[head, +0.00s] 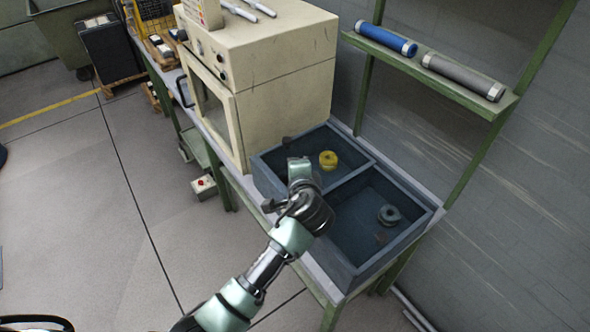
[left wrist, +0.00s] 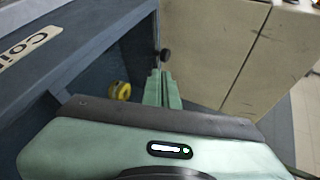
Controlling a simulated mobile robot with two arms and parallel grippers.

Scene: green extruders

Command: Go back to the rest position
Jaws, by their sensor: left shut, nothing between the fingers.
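My left gripper (head: 299,163) is over the near side of the blue-grey two-compartment bin (head: 345,268), at the far compartment. In the left wrist view its green fingers (left wrist: 161,78) are together with nothing between them. A yellow ring-shaped part (head: 328,160) lies in the far compartment, apart from the fingers, and also shows in the left wrist view (left wrist: 120,90). A grey ring-shaped part (head: 389,214) lies in the near compartment. My arm hides part of the bin. My right gripper is in neither view.
A beige machine (head: 275,85) stands on the bench behind the bin. A green shelf (head: 435,68) on the right holds a blue cylinder (head: 386,39) and a grey cylinder (head: 462,76). A control box (head: 204,188) with a red button is beside the bench. The floor at left is open.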

